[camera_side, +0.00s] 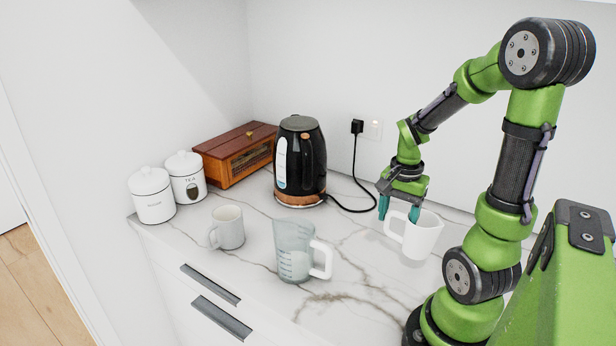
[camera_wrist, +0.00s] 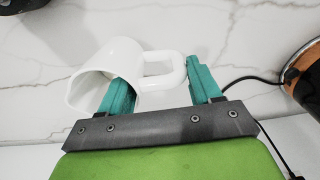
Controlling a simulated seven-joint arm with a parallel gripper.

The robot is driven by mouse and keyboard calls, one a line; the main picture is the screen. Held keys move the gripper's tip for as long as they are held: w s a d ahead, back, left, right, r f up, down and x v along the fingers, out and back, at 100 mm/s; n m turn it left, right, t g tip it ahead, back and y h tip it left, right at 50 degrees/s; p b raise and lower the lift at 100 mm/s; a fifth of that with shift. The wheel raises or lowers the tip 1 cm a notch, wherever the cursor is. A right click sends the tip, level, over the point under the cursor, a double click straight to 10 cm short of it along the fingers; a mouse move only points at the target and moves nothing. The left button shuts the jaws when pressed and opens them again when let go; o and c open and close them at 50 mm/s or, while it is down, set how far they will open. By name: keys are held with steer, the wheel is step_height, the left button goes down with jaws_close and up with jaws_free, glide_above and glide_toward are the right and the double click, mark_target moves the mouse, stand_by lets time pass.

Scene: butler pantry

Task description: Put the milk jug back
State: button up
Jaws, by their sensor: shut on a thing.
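A plain white handled jug (camera_side: 422,238), which looks like the milk jug, is at the right of the side view, below my gripper (camera_side: 398,211). Its handle points left, toward the fingers. My gripper is shut on the jug, with the handle between its teal fingers. In the wrist view the white jug (camera_wrist: 122,57) has its open mouth toward the lower left. One finger of my gripper (camera_wrist: 163,88) overlaps the jug's rim and the other is beside the handle's outer end. I cannot tell whether the jug's base touches the counter.
A clear measuring jug (camera_side: 293,244) with a white handle stands mid-counter, left of the held jug. A grey-white mug (camera_side: 228,228), white canisters (camera_side: 151,195), a wooden box (camera_side: 236,155) and a black kettle (camera_side: 300,157) stand further left. The kettle's cord (camera_side: 352,205) runs across the back.

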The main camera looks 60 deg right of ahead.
steer(key=w+d+f, duration=0.1)
steer(key=w+d, duration=0.2)
steer(key=w+d+f, duration=0.1)
steer(key=w+d, duration=0.2)
steer(key=w, duration=0.1)
steer(key=w+d+f, duration=0.2)
steer(key=w+d, duration=0.1)
steer(key=d, duration=0.1)
steer(key=shift+w+d, duration=0.1)
steer(key=shift+w, duration=0.3)
steer(key=shift+f, duration=0.45)
steer(key=shift+f, duration=0.2)
steer(key=o, duration=1.5)
